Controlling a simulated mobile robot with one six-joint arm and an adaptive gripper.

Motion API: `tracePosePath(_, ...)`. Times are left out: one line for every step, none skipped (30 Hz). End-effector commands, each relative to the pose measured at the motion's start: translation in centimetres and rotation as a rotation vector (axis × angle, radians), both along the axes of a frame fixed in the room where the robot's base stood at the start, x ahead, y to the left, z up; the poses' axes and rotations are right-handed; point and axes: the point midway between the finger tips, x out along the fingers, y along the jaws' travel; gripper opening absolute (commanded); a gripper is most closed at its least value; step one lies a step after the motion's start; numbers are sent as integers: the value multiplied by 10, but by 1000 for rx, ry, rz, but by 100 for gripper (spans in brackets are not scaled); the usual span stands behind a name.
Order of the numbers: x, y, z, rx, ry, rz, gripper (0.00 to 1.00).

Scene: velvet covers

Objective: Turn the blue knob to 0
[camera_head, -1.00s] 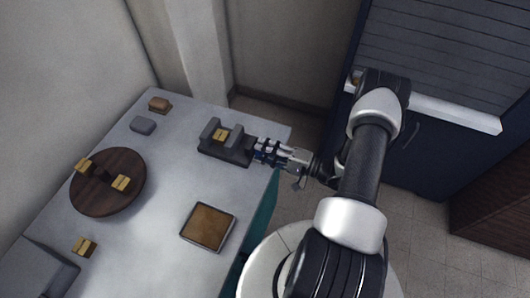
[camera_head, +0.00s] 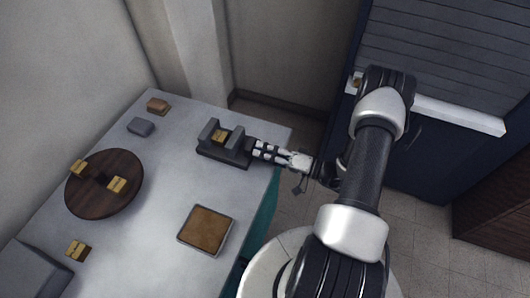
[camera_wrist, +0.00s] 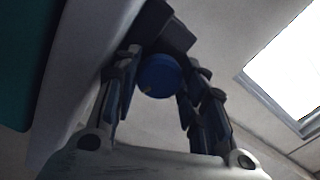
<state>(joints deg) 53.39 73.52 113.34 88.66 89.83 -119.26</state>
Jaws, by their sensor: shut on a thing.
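The blue knob (camera_wrist: 159,76) is a round disc on the end of a dark grey fixture in the wrist view. A small pale mark shows near its lower left. My gripper (camera_wrist: 158,96) has one finger on each side of the knob and is shut on it. In the head view my gripper (camera_head: 254,147) meets the right end of the dark grey fixture (camera_head: 223,153), and hides the knob there. I cannot read any number scale.
The fixture stands near the right edge of a grey table (camera_head: 165,205). A round dark wooden board (camera_head: 88,204) with yellow blocks lies at left. A square brown tray (camera_head: 206,230) lies nearer the front. A dark blue cabinet (camera_head: 408,150) stands at right.

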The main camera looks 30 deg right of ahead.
Motion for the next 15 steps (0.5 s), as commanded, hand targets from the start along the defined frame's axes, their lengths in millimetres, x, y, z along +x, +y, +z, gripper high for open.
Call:
tracePosePath(0,0,0,-1,-1,0,15)
tracePosePath(0,0,0,-1,-1,0,15)
tracePosePath(0,0,0,0,0,0,15)
tracePosePath(0,0,0,0,0,0,15)
tracePosePath(0,0,0,0,0,0,15)
tracePosePath(0,0,0,0,0,0,15)
tracePosePath(0,0,0,0,0,0,15)
tracePosePath(0,0,0,0,0,0,15)
tracePosePath(0,0,0,0,0,0,42)
tracePosePath(0,0,0,0,0,0,44)
tracePosePath(0,0,0,1,1,0,46)
tracePosePath(0,0,0,1,1,0,48)
tracePosePath(0,0,0,1,1,0,50)
tracePosePath(0,0,0,1,1,0,52)
tracePosePath(0,0,0,1,1,0,55)
